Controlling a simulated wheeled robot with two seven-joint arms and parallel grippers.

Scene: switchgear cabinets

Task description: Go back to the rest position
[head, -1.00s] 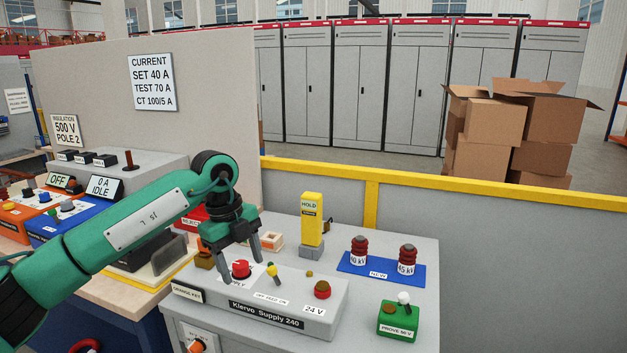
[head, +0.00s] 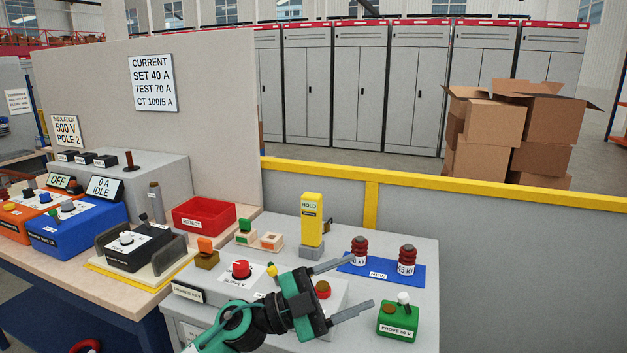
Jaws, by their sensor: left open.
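My left gripper (head: 347,289) is in the head view, low over the front of the grey bench. Its two grey fingers are spread apart and point right, with nothing between them. My right gripper is not in view.
A yellow HOLD post (head: 312,219) and a blue mat (head: 352,268) with two red insulators stand behind the gripper. A red reject tray (head: 203,216) and a black tester (head: 138,247) are at left. A yellow rail (head: 450,189) runs behind the bench.

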